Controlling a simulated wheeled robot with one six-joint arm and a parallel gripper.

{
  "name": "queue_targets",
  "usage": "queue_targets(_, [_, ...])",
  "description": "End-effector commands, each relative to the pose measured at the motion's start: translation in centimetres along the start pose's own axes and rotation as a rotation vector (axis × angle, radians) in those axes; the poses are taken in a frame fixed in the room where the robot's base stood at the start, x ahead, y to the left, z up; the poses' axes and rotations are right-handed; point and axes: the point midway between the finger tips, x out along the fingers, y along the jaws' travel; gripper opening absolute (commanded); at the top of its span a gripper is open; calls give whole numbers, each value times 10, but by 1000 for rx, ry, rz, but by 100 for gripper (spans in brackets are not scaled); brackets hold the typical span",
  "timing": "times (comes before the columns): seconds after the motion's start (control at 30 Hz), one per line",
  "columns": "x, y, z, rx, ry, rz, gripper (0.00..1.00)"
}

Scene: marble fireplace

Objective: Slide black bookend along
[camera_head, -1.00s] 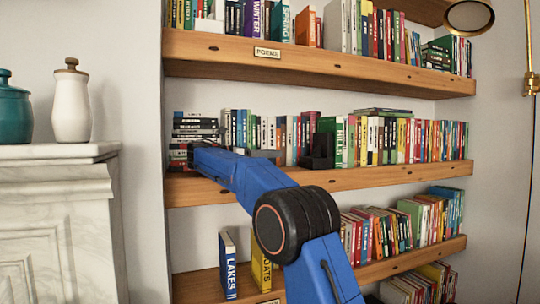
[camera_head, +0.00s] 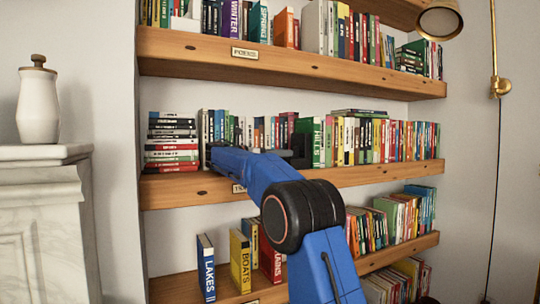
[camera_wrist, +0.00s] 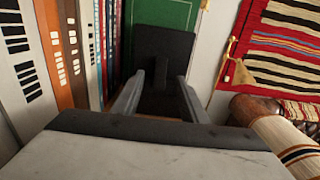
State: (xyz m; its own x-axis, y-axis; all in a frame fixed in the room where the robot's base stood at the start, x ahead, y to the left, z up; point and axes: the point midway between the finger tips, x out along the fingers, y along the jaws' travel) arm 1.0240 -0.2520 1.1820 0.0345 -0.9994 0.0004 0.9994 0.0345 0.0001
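The black bookend (camera_head: 301,146) stands upright on the middle shelf, against the left side of a green book (camera_head: 319,142). In the wrist view the bookend (camera_wrist: 163,45) is a dark upright plate with a narrow fin and a dark base. My gripper (camera_wrist: 160,82) points at it, with its two grey fingers apart on either side of the fin. I cannot tell whether a finger touches the bookend.
A row of upright books (camera_head: 245,129) stands behind my arm, left of the bookend, and close along the left in the wrist view. A flat stack of books (camera_head: 172,142) lies at the shelf's left end. More books fill the shelf to the right. A white jar (camera_head: 38,100) stands on the mantel.

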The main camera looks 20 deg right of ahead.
Motion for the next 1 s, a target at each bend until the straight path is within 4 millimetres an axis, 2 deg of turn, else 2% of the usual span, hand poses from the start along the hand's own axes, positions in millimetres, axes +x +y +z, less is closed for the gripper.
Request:
queue_targets(0.1, [17, -1, 0, 0, 0, -2, 39])
queue_targets(0.3, [34, 0, 0, 0, 0, -1, 39])
queue_targets(0.7, [38, 0, 0, 0, 0, 0, 39])
queue_targets(0.73, [38, 0, 0, 0, 0, 0, 34])
queue_targets(0.87, [38, 0, 0, 0, 0, 0, 3])
queue_targets(0.9, [38, 0, 0, 0, 0, 0, 0])
queue_targets(1.0, [38, 0, 0, 0, 0, 0, 0])
